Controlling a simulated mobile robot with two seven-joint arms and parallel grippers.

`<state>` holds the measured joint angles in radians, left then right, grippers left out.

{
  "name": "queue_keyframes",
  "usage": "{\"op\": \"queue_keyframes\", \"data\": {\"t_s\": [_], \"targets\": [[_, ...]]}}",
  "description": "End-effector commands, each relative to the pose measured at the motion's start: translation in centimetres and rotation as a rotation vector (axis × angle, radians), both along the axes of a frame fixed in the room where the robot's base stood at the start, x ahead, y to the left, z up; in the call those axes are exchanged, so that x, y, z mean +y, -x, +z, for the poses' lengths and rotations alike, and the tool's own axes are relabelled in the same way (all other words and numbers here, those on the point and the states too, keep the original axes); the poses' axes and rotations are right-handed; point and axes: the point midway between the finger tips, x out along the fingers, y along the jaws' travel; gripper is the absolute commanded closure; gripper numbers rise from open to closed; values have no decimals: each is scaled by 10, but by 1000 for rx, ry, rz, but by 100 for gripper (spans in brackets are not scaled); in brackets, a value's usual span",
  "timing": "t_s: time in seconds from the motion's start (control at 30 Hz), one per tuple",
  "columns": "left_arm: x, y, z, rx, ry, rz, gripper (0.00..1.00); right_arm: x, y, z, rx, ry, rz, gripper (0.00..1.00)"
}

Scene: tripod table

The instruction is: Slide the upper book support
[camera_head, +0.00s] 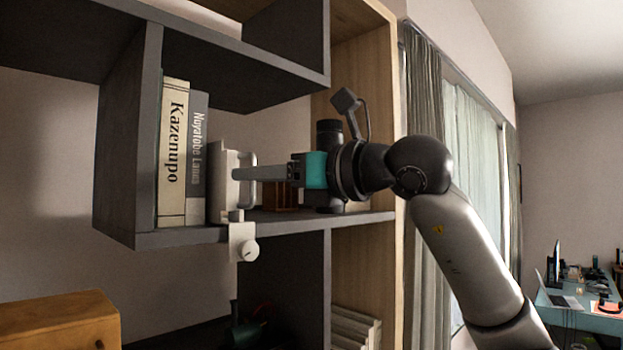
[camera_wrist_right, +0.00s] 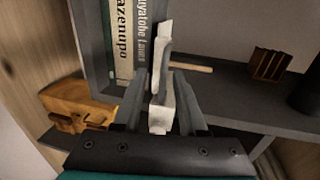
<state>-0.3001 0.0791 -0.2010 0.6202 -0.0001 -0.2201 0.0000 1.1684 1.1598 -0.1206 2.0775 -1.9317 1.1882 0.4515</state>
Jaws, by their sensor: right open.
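The white book support (camera_head: 219,185) stands upright on the upper grey shelf, right beside two books. Its clamp with a round knob (camera_head: 249,250) hangs over the shelf's front edge. My right gripper (camera_head: 242,172) is level with the support, coming from the right. In the right wrist view, the support (camera_wrist_right: 161,88) lies between the two open fingers (camera_wrist_right: 160,100). Whether either finger touches it, I cannot tell. The cream book "Kazenupo" (camera_head: 173,155) and the grey book (camera_head: 197,150) stand upright against the left shelf wall. My left gripper is not in view.
The shelf board (camera_head: 300,222) right of the support is partly bare. A small brown wooden object (camera_head: 281,195) and a dark cylinder (camera_head: 329,135) stand there. A shelf panel (camera_head: 235,80) is overhead. A wooden cabinet (camera_head: 60,322) is lower left.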

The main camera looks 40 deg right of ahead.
Motion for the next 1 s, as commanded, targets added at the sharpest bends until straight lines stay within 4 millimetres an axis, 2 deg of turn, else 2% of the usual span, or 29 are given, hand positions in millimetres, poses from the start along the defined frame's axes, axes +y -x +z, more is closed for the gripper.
{"op": "queue_keyframes", "data": {"t_s": [0.03, 0.3, 0.5, 0.7, 1.0], "targets": [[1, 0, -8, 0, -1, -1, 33, -4, 11, -3, -4, 3, -5, 59], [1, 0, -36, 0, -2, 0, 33, -22, 74, -4, -3, 2, -6, 59], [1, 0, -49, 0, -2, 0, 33, -32, 109, -2, -3, -1, -2, 59], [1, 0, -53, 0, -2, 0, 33, -36, 125, -1, -1, 1, -1, 59], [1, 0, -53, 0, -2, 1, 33, -36, 127, 0, -1, 1, 1, 59]]}}
